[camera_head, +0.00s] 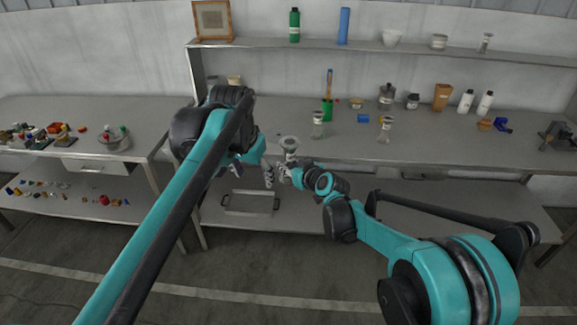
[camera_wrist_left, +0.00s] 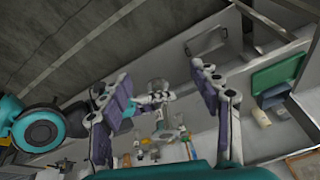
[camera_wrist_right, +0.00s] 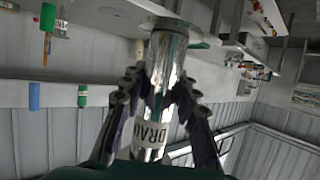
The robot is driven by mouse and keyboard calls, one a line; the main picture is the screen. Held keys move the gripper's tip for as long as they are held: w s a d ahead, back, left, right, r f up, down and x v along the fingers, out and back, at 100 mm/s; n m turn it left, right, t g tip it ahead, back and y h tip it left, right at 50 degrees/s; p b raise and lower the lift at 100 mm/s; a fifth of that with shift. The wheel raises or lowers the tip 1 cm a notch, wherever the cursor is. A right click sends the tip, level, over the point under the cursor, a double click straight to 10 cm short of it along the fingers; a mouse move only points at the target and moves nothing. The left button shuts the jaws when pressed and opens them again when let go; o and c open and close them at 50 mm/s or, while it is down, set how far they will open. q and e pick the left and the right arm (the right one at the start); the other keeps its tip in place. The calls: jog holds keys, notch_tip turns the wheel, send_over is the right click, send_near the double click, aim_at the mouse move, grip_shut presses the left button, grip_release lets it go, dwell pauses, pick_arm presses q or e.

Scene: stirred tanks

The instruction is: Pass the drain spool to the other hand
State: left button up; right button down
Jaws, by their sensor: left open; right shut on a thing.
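The drain spool is a shiny metal cylinder with a flanged end and a white label reading "DRAIN". It fills the middle of the right wrist view (camera_wrist_right: 163,85). In the head view the drain spool (camera_head: 290,146) stands roughly upright in front of the bench edge. My right gripper (camera_head: 287,172) is shut on it, with fingers on both sides. My left gripper (camera_head: 268,170) is open and empty, just left of the spool and apart from it. In the left wrist view the spool (camera_wrist_left: 158,87) shows between my open left fingers, farther off, partly hidden by the right gripper.
The bench (camera_head: 350,147) behind carries jars, bottles and a green cup (camera_head: 327,110). A shelf (camera_head: 360,49) runs above it. A tray (camera_head: 250,203) lies on the lower shelf.

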pick_arm(q)
jog(key=s+a+f+n+t, duration=0.1)
jog(key=s+a+f, duration=0.1)
jog(key=s+f, duration=0.5)
jog(key=s+a+f+n+t, duration=0.2)
jog(key=s+f, duration=0.5)
jog(key=s, duration=0.6)
jog(key=shift+s+f+n, duration=0.2)
jog(key=shift+f+n, duration=0.1)
